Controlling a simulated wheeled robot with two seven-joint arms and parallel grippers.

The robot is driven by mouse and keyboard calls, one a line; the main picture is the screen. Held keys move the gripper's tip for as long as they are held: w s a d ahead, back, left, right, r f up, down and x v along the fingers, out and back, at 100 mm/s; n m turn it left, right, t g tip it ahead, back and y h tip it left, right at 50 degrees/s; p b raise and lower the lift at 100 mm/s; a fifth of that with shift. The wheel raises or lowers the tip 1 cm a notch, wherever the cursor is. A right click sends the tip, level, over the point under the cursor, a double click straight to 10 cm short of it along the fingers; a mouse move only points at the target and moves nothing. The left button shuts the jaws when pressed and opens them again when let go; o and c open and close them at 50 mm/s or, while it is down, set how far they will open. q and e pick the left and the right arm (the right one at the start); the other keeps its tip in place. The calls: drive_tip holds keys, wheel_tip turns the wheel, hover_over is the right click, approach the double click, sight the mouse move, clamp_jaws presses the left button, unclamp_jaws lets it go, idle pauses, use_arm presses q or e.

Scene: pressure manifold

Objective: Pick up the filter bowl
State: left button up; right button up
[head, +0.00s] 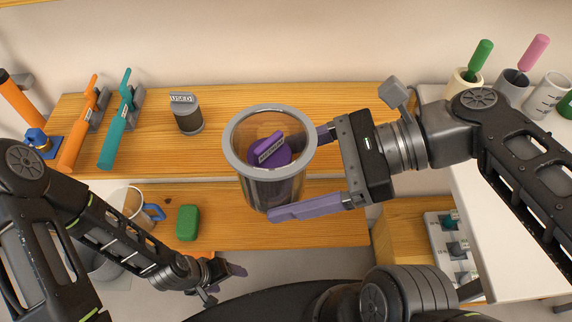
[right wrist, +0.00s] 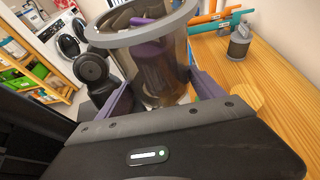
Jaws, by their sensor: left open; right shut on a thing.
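The filter bowl (head: 277,190) is a clear, smoky cylinder with a thick grey rim. My right gripper (head: 306,172) is shut on it, one purple finger on each side of its wall. The bowl is upright with its open top toward the head camera, and looks raised above the wooden bench. A purple piece with a label (head: 271,151) shows within the rim. In the right wrist view the bowl (right wrist: 165,75) sits between the fingers, tilted in the picture. My left gripper (head: 222,273) is open and empty, low at the front of the bench.
A grey canister labelled USED (head: 187,113) stands on the wooden bench (head: 225,100). Orange (head: 85,125) and teal (head: 121,127) tools lie left. A green block (head: 187,222) and a blue-handled jug (head: 136,207) are on the lower shelf. Cups with handled tools stand on the right white table (head: 510,220).

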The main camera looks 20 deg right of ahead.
drive_tip(key=s+b, duration=0.1)
drive_tip(key=s+a, duration=0.1)
drive_tip(key=s, duration=0.1)
drive_tip(key=shift+s+b, duration=0.3)
drive_tip(key=shift+b, duration=0.1)
use_arm(q)
drive_tip(key=shift+f, duration=1.5)
use_arm(e)
drive_tip(key=shift+s, duration=0.45)
